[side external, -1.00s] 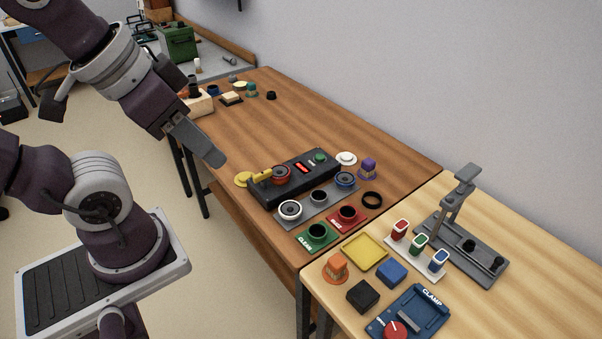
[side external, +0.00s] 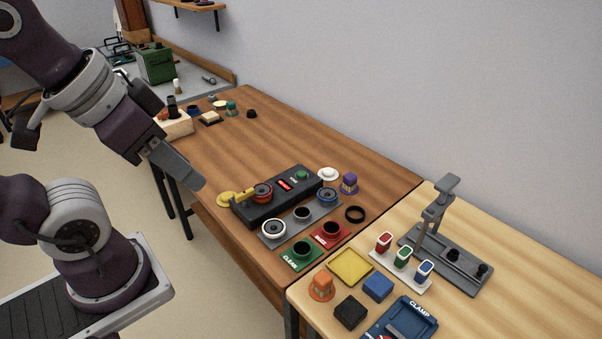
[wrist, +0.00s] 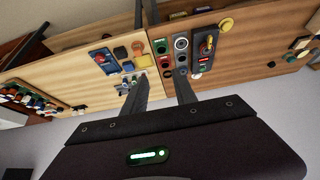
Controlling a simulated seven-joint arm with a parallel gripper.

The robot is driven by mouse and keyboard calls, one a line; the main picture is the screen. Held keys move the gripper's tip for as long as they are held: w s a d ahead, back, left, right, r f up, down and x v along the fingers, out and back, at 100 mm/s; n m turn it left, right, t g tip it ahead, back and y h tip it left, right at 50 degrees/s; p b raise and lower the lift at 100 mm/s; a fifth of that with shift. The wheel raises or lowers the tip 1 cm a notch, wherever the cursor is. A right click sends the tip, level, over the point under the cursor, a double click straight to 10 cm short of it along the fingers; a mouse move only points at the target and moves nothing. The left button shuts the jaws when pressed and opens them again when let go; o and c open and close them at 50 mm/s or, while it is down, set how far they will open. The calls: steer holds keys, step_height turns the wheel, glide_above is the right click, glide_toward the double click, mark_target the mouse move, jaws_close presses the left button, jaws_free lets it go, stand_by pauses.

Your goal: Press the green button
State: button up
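The green button (side external: 302,174) is a small round cap on the top of a black box (side external: 270,203), near its right end, beside a lit red display. The box stands on the brown table and also shows in the wrist view (wrist: 207,42). My gripper (side external: 192,178) hangs left of the box in the side view, apart from it and the button. In the wrist view my gripper (wrist: 161,76) has two fingers spread with a gap and nothing between them.
A green clear pad (side external: 301,253) and a red pad (side external: 331,233) lie in front. A light wooden table (side external: 510,250) with a grey stand adjoins. The brown table's middle is clear.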

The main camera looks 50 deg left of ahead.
jaws_close()
stand_by(1.7)
